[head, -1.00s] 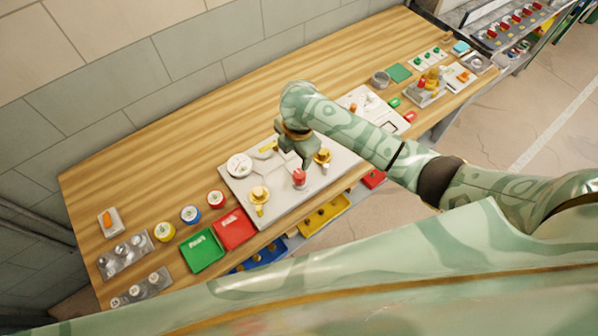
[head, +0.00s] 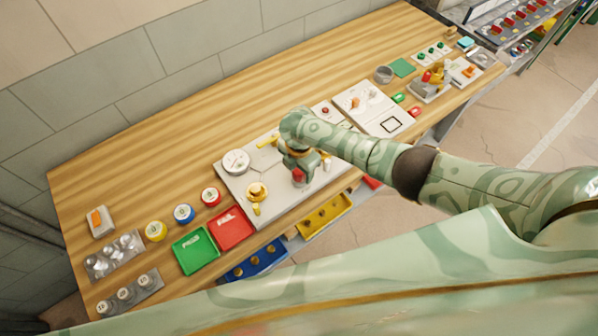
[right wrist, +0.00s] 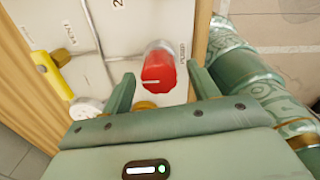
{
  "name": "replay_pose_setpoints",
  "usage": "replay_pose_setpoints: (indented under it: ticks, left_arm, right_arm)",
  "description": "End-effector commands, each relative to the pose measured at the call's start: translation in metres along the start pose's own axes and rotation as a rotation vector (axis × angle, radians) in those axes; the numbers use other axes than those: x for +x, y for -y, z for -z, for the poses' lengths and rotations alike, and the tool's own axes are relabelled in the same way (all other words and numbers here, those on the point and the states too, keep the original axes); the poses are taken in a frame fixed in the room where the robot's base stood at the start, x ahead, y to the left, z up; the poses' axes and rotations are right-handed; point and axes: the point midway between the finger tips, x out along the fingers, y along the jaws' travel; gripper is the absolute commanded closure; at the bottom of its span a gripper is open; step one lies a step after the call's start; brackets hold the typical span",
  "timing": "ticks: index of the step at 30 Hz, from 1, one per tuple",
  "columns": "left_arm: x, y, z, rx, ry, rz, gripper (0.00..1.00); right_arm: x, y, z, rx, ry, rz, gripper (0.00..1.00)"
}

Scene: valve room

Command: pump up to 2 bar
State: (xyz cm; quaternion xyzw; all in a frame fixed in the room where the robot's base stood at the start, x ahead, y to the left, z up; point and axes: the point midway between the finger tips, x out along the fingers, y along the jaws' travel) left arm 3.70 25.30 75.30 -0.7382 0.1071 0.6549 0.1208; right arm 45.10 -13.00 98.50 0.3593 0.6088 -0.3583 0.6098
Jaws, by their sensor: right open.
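A grey-white panel (head: 233,186) lies on the wooden bench. Its red pump knob (head: 299,175) stands near the front edge, and it also shows in the right wrist view (right wrist: 158,72). My right gripper (right wrist: 162,76) is open, with one finger on each side of the red knob and gaps visible. A round white gauge (head: 236,162) sits at the panel's left end; its reading is too small to tell. A yellow lever (right wrist: 52,75) and a brass valve (head: 257,192) are on the panel too. My left gripper is not in view.
A green tray (head: 195,250) and a red tray (head: 231,229) lie left of the panel. A second white panel (head: 372,108) is to its right. A blue bin (head: 254,262) and a yellow bin (head: 324,215) hang below the front edge. The bench behind is clear.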

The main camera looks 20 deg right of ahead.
Motion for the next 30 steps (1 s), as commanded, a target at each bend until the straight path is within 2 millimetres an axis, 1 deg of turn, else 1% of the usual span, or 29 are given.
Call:
replay_pose_setpoints:
  ticks: [1,3,11,12,14,15,16,23,30]
  left_arm:
    - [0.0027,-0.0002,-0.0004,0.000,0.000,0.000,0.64]
    - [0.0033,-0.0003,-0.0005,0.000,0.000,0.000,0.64]
    - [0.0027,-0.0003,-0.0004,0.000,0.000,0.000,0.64]
    - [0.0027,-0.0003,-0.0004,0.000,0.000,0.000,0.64]
    - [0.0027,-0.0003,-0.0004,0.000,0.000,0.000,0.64]
    - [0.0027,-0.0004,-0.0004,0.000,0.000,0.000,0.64]
    - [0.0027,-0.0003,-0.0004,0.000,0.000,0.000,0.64]
    - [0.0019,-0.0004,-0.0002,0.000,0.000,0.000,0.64]
    - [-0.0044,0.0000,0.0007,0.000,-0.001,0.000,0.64]
  right_arm:
    - [0.0043,-0.0004,0.0001,0.000,0.000,-0.001,0.41]
    - [0.0065,-0.0003,-0.0001,0.000,0.000,-0.001,0.41]
    - [0.0064,-0.0001,-0.0001,0.000,0.000,-0.001,0.41]
    - [0.0064,-0.0001,-0.0001,0.000,0.000,-0.001,0.52]
    - [0.0064,-0.0001,-0.0001,0.000,0.000,-0.001,0.68]
    - [0.0064,-0.0001,-0.0001,0.000,0.000,-0.001,0.79]
    - [0.0064,0.0000,-0.0001,0.000,0.000,-0.001,0.85]
    - [0.0062,0.0001,0.0000,0.009,-0.001,0.000,0.85]
    - [0.0050,-0.0002,0.0002,0.090,-0.001,0.000,0.85]
